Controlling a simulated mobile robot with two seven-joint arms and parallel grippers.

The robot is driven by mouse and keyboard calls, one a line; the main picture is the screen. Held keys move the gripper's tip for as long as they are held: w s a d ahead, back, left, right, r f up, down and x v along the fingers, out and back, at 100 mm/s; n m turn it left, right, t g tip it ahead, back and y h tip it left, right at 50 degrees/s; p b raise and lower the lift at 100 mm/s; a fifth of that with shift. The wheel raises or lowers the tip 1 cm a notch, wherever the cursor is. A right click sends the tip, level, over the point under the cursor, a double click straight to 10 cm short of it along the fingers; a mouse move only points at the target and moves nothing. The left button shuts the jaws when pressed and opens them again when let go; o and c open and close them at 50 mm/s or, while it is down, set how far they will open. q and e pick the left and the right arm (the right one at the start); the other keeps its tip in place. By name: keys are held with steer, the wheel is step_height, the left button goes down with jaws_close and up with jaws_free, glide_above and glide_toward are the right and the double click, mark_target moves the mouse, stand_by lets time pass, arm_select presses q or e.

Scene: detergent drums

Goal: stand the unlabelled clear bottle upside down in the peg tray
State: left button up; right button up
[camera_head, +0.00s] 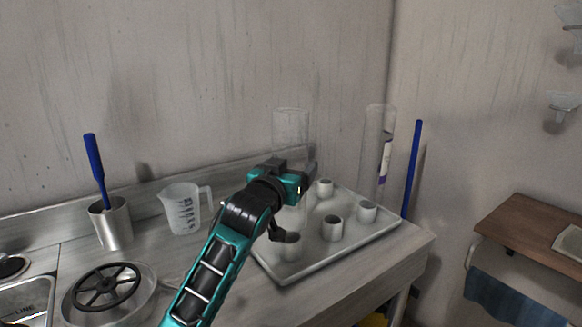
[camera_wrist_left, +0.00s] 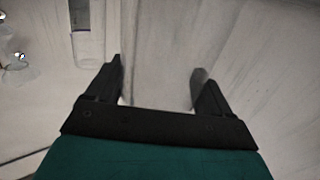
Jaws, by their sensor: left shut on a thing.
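The unlabelled clear bottle (camera_head: 291,130) is upright in line, its top end showing above my left gripper (camera_head: 302,176) in the head view. The gripper is shut on it at mid-height, over the left part of the peg tray (camera_head: 366,241). The bottle's lower part is faint behind my arm, near a front-left peg (camera_head: 290,247); I cannot tell whether it touches or surrounds that peg. In the left wrist view the see-through bottle (camera_wrist_left: 157,60) is between the two fingers. A second clear bottle (camera_head: 376,145) with a purple-and-white label stands at the tray's back right.
Several white pegs, such as one peg (camera_head: 332,228), stand bare. A measuring jug (camera_head: 183,210), a metal cup (camera_head: 112,225) with a blue-handled brush and a pan with a black wheel-like part (camera_head: 106,288) are left. A blue stick (camera_head: 412,165) stands behind the tray's right side.

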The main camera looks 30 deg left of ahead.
arm_select(q)
steer(key=shift+f+b, duration=0.4)
steer(key=shift+f, duration=0.55)
arm_select(e)
steer(key=shift+f, duration=0.5)
arm_select(q)
steer(key=o, duration=0.9)
